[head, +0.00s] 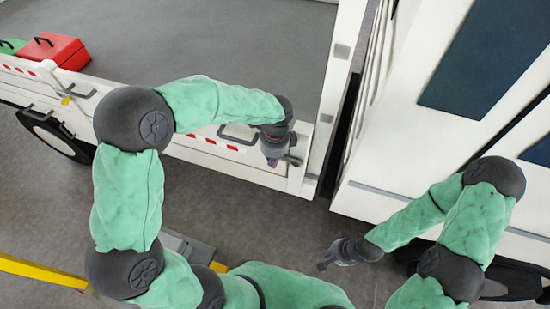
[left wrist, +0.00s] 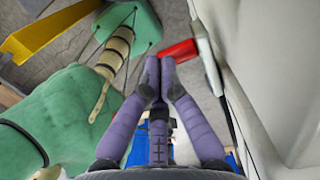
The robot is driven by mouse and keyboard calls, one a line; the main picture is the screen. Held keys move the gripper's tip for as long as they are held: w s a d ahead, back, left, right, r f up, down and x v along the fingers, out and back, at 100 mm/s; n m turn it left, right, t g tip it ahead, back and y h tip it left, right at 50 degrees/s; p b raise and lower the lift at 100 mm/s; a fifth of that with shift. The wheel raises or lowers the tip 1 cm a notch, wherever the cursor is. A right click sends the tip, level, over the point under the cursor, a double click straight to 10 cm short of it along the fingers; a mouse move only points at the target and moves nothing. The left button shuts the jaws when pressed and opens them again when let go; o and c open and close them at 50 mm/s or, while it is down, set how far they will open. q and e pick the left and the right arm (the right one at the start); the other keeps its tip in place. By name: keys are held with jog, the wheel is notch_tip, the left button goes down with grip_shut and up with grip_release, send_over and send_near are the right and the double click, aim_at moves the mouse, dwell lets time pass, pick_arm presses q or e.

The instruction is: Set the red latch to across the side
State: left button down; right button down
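The red latch (left wrist: 180,50) shows in the left wrist view as a short red bar beside the pale side panel, just past my fingertips. I cannot pick it out in the head view, where my left gripper and wrist cover part of the panel. My left gripper (head: 272,160) is at the right end of the white truck side (head: 180,150). In the left wrist view its purple fingers (left wrist: 159,72) converge with tips almost together, and I see nothing between them. My right gripper (head: 328,263) hangs over the grey floor, away from the truck side; its fingers are too small to read.
A dark handle (head: 238,137) sits on the side panel left of my left gripper. A red box (head: 55,50) and a green box (head: 10,46) are on the truck bed. A white vehicle body (head: 400,130) stands at the right. A yellow bar (head: 40,271) is low at the left.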

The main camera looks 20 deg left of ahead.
pick_arm(q)
jog(key=shift+a+f, duration=0.3)
jog(key=shift+f, duration=0.2)
pick_arm(e)
jog(key=shift+f, duration=0.25)
